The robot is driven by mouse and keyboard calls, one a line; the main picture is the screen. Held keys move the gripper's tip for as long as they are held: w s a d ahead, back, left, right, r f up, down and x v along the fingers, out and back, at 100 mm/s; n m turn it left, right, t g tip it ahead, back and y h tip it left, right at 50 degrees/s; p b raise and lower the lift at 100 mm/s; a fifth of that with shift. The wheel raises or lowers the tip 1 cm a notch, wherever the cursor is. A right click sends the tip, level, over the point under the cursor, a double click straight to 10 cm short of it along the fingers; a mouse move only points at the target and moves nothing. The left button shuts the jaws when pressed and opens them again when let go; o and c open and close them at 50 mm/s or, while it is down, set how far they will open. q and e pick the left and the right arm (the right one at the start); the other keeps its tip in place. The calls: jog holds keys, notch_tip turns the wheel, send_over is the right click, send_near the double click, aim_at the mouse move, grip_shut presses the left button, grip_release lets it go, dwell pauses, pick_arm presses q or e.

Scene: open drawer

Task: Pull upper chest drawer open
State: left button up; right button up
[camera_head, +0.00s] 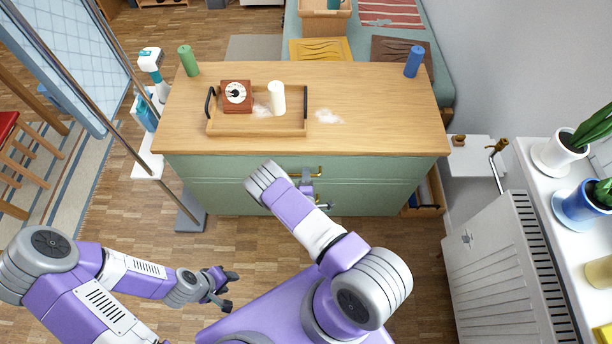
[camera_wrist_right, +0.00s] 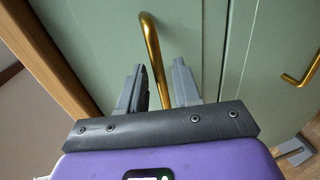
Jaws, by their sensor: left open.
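The green chest (camera_head: 230,168) with a wooden top stands ahead of me. Its upper drawer (camera_head: 385,168) looks shut in the head view. The upper drawer's brass handle (camera_head: 318,168) is partly hidden by my right gripper (camera_head: 312,190). In the right wrist view, the same handle (camera_wrist_right: 150,45) runs between the two fingers of my right gripper (camera_wrist_right: 160,85). I cannot tell whether they press on it. The lower drawer's handle (camera_wrist_right: 302,72) is to the right in that view. My left gripper (camera_head: 228,290) is open and empty above the floor, apart from the chest.
On the chest top are a wooden tray (camera_head: 215,127) with a clock and a white cylinder, a green cylinder (camera_head: 188,61) and a blue one (camera_head: 414,62). A radiator (camera_head: 495,270) and plant-covered sill are on the right.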

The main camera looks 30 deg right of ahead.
jog(key=shift+w+d+f, duration=0.15)
jog(key=shift+w+d, duration=0.2)
jog(key=shift+w, duration=0.15)
grip_shut()
jog(key=shift+a, duration=0.1)
